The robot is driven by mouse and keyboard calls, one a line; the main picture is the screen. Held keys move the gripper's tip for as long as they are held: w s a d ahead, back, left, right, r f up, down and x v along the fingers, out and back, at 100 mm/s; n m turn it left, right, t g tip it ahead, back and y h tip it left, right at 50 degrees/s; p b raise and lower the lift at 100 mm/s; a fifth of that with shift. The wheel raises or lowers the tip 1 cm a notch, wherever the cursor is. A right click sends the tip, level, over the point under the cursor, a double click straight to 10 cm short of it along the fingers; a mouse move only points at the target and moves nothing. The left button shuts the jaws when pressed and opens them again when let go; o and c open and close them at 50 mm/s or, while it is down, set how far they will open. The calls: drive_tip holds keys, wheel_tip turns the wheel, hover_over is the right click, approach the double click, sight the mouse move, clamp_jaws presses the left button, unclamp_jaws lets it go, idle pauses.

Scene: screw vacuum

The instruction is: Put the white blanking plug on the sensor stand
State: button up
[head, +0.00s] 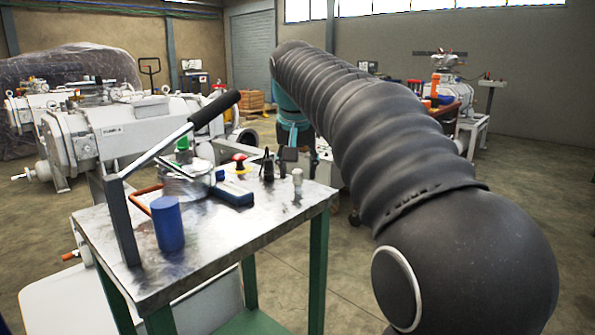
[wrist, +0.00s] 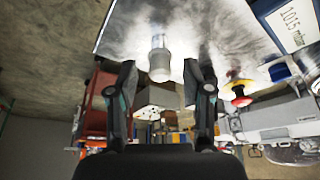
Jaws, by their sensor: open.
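The white blanking plug, a small pale cylinder (head: 297,180), stands upright near the right edge of the metal table (head: 235,235). In the wrist view the plug (wrist: 159,65) shows between the fingertips, with clear gaps on both sides. My gripper (wrist: 160,75) is open and empty. In the head view my dark arm hides much of the right side, and two dark shapes just left of the plug look like my fingers. A pale stand with small items on top (head: 490,83) is at the back right; I cannot tell for sure that it is the sensor stand.
On the table are a blue cylinder (head: 167,223), a blue handheld device (head: 232,193), a red-and-yellow button (head: 239,163) and a long-handled lever (head: 160,150). An orange-topped cart (head: 452,105) stands near the back stand. Large pale pumps (head: 120,130) are at the left. Open floor lies right of the table.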

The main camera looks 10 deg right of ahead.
drive_tip(key=p+v, duration=0.2)
drive_tip(key=v, duration=0.9)
drive_tip(key=shift+s, duration=0.2)
drive_tip(key=s+d+f+n+t+y, duration=0.1)
drive_tip(key=s+f+n, duration=0.2)
drive_tip(key=s+f, duration=2.2)
wheel_tip(320, 180, down, 4)
drive_tip(key=shift+s+d+r, duration=0.1)
drive_tip(key=shift+s+d, duration=0.05)
drive_tip(key=shift+s, duration=0.25)
